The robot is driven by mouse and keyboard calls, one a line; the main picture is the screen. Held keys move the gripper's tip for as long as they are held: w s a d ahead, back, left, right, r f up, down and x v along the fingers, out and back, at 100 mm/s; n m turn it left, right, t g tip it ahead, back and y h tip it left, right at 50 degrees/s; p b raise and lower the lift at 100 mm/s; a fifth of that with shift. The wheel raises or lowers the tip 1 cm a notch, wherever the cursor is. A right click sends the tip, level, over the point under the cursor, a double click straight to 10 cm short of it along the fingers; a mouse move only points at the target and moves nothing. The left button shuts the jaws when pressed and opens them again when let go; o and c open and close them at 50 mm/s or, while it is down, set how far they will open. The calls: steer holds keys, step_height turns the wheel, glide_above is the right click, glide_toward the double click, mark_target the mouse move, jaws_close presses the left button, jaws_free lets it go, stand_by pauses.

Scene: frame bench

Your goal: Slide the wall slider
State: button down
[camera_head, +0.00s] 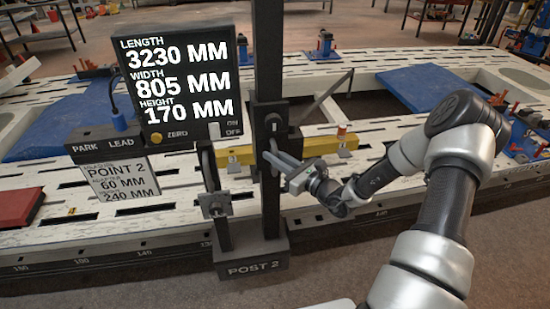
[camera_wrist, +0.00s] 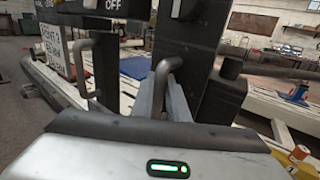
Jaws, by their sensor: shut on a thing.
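A dark upright post (camera_head: 268,60) stands at the bench, with a base marked POST 2 (camera_head: 250,268). A dark slider block (camera_head: 273,123) sits on the post, with a grey bar handle (camera_head: 273,146) at its lower front. My gripper (camera_head: 278,158) reaches in from the right and is shut on this handle. In the wrist view the curved handle (camera_wrist: 166,68) comes down between the fingers of my gripper (camera_wrist: 167,103). The fingers hide the lower part of the handle.
A display panel (camera_head: 180,80) reading 3230, 805 and 170 MM stands left of the post. A yellow beam (camera_head: 315,147) lies behind the post. Blue plates (camera_head: 425,88) rest on the slotted white bench.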

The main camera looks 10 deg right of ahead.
steer(key=c, duration=2)
jaws_free()
steer(key=v, duration=1.7)
steer(key=shift+s, duration=0.25)
steer(key=shift+d, duration=0.1)
